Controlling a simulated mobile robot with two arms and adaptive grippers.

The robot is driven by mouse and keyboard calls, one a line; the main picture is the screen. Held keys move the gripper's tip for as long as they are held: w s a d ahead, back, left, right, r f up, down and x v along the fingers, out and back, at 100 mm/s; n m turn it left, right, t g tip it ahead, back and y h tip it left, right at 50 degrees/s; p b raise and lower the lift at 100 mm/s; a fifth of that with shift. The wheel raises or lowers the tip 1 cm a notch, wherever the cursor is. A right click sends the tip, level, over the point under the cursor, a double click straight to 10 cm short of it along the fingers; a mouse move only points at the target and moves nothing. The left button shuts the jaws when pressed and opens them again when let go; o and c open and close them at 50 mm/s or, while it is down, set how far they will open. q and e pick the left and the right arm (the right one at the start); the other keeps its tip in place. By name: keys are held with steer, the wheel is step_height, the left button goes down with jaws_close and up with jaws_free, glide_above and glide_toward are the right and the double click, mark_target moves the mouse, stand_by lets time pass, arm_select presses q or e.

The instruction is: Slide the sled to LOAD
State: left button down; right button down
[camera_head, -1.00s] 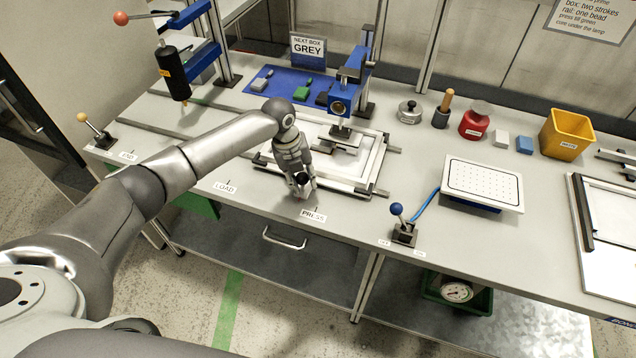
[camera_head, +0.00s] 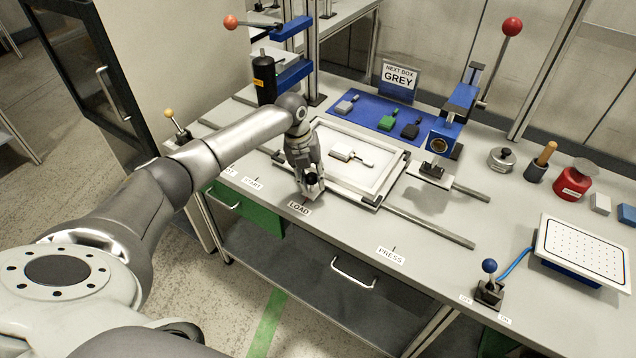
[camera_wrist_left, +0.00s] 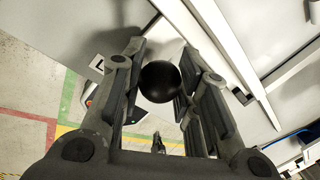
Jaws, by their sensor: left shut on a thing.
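The sled (camera_head: 377,193) is a white-framed tray on rails on the bench, with a small pale part (camera_head: 352,155) lying on it. Its front edge is beside the LOAD label (camera_head: 299,208). The PRESS label (camera_head: 391,255) is further right. My left gripper (camera_head: 311,190) is at the sled's front edge, shut on the sled's knob, a black ball (camera_wrist_left: 160,82) between the fingers in the left wrist view. The knob is mostly hidden by the fingers in the head view. My right gripper is not in view.
A blue mat (camera_head: 375,122) with small boxes lies behind. A blue-knobbed switch (camera_head: 489,285) and a perforated white plate (camera_head: 582,247) are at right.

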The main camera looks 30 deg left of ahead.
arm_select(q)
steer(key=shift+a, duration=0.35)
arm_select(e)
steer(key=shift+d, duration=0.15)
arm_select(q)
steer(key=shift+d, duration=0.1)
steer(key=c, duration=1.5)
jaws_free()
steer(key=o, duration=0.4)
steer(key=shift+r, duration=0.4)
steer(key=r, duration=0.3)
steer(key=a+r, duration=0.1)
steer(key=r, duration=0.3)
steer(key=s+a+r, duration=0.1)
steer(key=r, duration=0.3)
steer(key=shift+s, duration=0.1)
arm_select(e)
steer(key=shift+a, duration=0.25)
